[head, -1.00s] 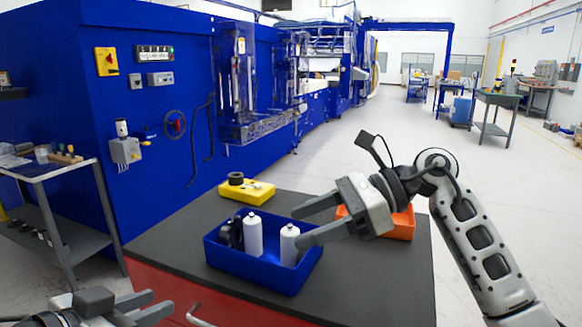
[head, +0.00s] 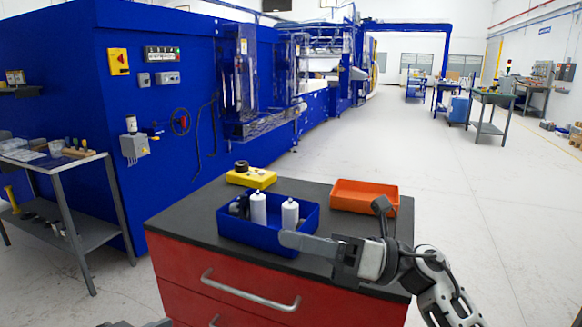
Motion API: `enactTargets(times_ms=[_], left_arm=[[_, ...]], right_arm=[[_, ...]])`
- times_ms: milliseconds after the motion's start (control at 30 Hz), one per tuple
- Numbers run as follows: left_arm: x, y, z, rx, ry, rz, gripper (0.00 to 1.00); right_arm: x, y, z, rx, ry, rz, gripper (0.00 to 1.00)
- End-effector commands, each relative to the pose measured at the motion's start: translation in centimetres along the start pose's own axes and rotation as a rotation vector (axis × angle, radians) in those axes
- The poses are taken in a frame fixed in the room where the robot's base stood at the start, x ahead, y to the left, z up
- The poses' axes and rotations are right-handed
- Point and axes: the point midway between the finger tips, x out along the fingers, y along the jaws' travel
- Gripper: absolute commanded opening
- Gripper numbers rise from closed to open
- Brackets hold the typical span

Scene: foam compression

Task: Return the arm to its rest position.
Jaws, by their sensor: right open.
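My right arm comes in from the lower right, and its gripper (head: 292,241) lies low over the front edge of the dark worktop (head: 190,215), pointing left. One finger shows clearly, in front of the blue bin's lower right side; the other is mostly hidden. The gripper is open and nothing shows in it. The blue bin (head: 240,230) holds two white bottles (head: 258,208) (head: 290,214), both upright, and a dark object (head: 238,207). Only a small part of my left gripper (head: 140,323) shows at the bottom edge, too little to tell its jaws.
An orange tray (head: 365,197) stands at the worktop's right back. Red drawers (head: 235,285) with metal handles are below. A grey side table (head: 45,165) stands left. Open floor lies right.

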Motion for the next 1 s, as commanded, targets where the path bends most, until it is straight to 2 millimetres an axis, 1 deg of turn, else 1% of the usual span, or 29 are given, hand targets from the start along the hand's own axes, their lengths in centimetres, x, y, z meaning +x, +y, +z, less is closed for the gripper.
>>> enactTargets(times_ms=[33,67,167,200,267,300,367,400,433,467,500,567,600,700,800,900,1000], left_arm=[[0.4,0.3,1.2,-0.017,-0.003,-0.002,0.29],[0.6,0.4,1.8,-0.023,-0.003,-0.004,0.29],[1.3,1.0,4.6,-0.044,-0.014,-0.02,0.29],[1.6,1.4,6.0,-0.053,-0.021,-0.03,0.29],[1.9,1.9,8.3,-0.066,-0.036,-0.048,0.29],[2.0,2.3,9.9,-0.074,-0.051,-0.062,0.29],[2.0,3.0,12.2,-0.084,-0.073,-0.084,0.29],[1.9,3.5,13.7,-0.09,-0.09,-0.098,0.29],[1.9,3.9,14.7,-0.093,-0.103,-0.107,0.29],[1.8,4.3,15.7,-0.096,-0.116,-0.117,0.29],[1.6,4.8,17.0,-0.1,-0.134,-0.129,0.29],[1.3,5.5,18.7,-0.105,-0.161,-0.145,0.29],[1.1,6.0,19.8,-0.107,-0.178,-0.154,0.29],[0.6,7.1,21.8,-0.111,-0.213,-0.172,0.29],[0.3,7.7,23.1,-0.111,-0.238,-0.183,0.29],[0.1,8.1,23.7,-0.11,-0.25,-0.188,0.29],[0.1,8.1,23.8,-0.11,-0.252,-0.188,0.29]], right_arm=[[-0.6,-0.3,-0.7,0.104,-0.095,-0.005,0.61],[-1.0,-0.4,-0.9,0.17,-0.158,-0.008,0.61],[-3.4,-1.6,-2.0,0.452,-0.413,-0.032,0.61],[-4.9,-2.4,-2.9,0.59,-0.533,-0.05,0.61],[-7.6,-3.7,-4.7,0.811,-0.721,-0.082,0.61],[-9.5,-4.7,-6.4,0.959,-0.845,-0.108,0.61],[-12.5,-5.9,-9.7,1.182,-1.028,-0.154,0.61],[-14.2,-6.4,-12.1,1.317,-1.14,-0.185,0.61],[-15.5,-6.7,-14.0,1.413,-1.219,-0.21,0.61],[-16.6,-6.8,-15.9,1.506,-1.295,-0.233,0.61],[-17.9,-6.8,-18.6,1.621,-1.39,-0.265,0.61],[-19.6,-6.3,-22.4,1.777,-1.52,-0.317,0.61],[-20.5,-5.9,-24.8,1.869,-1.596,-0.348,0.61],[-21.9,-4.3,-29.6,2.05,-1.752,-0.419,0.61],[-22.6,-3.0,-32.8,2.165,-1.851,-0.469,0.61],[-22.9,-2.2,-34.2,2.222,-1.9,-0.493,0.61],[-22.9,-2.1,-34.5,2.23,-1.907,-0.497,0.61]])
